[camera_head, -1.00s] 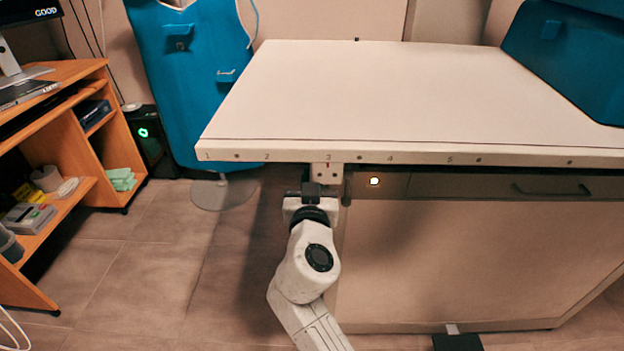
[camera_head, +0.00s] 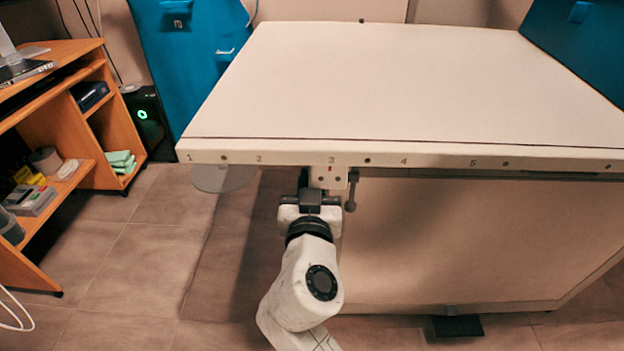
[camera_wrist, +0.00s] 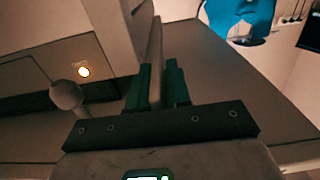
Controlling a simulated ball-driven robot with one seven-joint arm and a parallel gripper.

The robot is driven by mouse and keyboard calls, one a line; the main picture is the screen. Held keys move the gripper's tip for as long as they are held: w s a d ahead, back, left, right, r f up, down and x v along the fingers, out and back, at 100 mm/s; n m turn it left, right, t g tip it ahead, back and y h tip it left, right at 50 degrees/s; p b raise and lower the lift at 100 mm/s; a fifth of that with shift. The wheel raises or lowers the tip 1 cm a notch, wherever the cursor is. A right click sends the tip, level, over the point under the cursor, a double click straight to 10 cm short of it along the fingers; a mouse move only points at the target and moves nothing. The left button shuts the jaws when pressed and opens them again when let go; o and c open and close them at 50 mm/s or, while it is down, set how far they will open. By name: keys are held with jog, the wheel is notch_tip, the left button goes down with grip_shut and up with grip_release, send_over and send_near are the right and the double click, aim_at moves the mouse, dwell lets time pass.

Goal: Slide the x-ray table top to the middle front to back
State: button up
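The white x-ray table top (camera_head: 400,90) fills the upper middle of the head view, its numbered front edge toward me. A small pale bracket (camera_head: 328,178) with a red mark above it hangs under the edge near the 3. My gripper (camera_head: 309,196) is under that edge at the bracket. In the wrist view my gripper (camera_wrist: 157,85) has its green fingers closed on either side of a thin pale upright plate (camera_wrist: 154,55), which appears to be part of this bracket. The exact contact is partly hidden. A knobbed lever (camera_head: 351,190) hangs just right of the bracket.
The table's cabinet (camera_head: 450,240) stands below, with a dark pedal (camera_head: 457,326) at its foot. A lit button (camera_wrist: 84,72) shows in the wrist view. Floor between is clear.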

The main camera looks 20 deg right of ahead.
jog(key=v, duration=1)
jog(key=shift+s+p, duration=0.4)
jog(key=shift+a, duration=0.1)
jog(key=s+d+f+g, duration=0.4)
jog(key=d+f+g, duration=0.1)
jog(key=d+f, duration=0.3)
jog(key=s+d+f+g, duration=0.3)
jog(key=d+f+g, duration=0.1)
jog(key=d+f, duration=0.4)
jog(key=s+d+f+n+g+y, duration=0.1)
jog(key=s+f+n+g+y, duration=0.25)
jog(key=s, duration=0.55)
jog(key=s+d+f+g+y, duration=0.15)
jog(key=s+f+g, duration=0.25)
jog(key=s+f, duration=0.4)
notch_tip(320, 180, up, 27)
jog(key=p, duration=2.6)
jog(key=shift+s+a+r, duration=0.25)
jog(key=shift+s+a, duration=0.05)
